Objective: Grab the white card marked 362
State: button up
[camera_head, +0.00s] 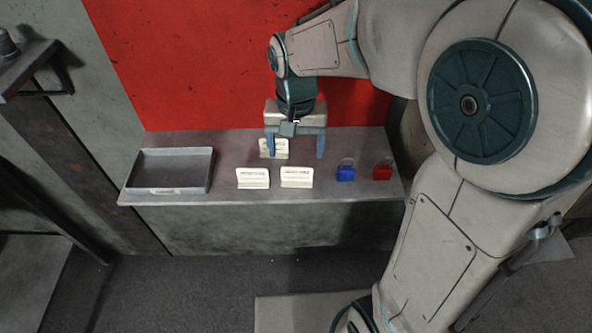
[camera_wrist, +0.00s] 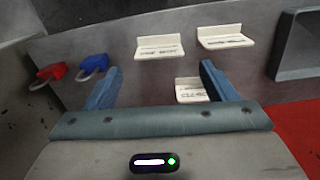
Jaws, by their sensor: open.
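Three white cards stand on the grey bench; their print is too small to read, so I cannot tell which is marked 362. In the head view, one card (camera_head: 274,148) is at the back, one (camera_head: 252,178) at front left, one (camera_head: 297,177) at front right. My gripper (camera_head: 296,146) is open and empty, fingers pointing down above the bench, its left finger overlapping the back card. In the wrist view, my gripper (camera_wrist: 160,72) has the back card (camera_wrist: 190,91) partly hidden behind its body, nearer the right finger; the other cards (camera_wrist: 159,46) (camera_wrist: 226,37) lie beyond.
A grey tray (camera_head: 172,191) sits at the bench's left end. A blue padlock (camera_head: 345,174) and a red padlock (camera_head: 382,172) are at the right. A red wall panel (camera_head: 190,60) rises behind the bench. Bare bench top separates the tray from the cards.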

send_over(297, 181)
jog(key=f, duration=0.4)
jog(key=shift+s+a+f, duration=0.1)
jog(key=shift+s+a, duration=0.05)
jog(key=shift+s, duration=0.1)
jog(key=shift+w+f+p, duration=0.2)
jog(key=shift+f+p, duration=0.15)
jog(key=shift+f, duration=1.05)
jog(key=shift+w+f+p, duration=0.2)
jog(key=shift+f+p, duration=0.15)
jog(key=shift+f, duration=1.05)
jog(key=c, duration=0.7)
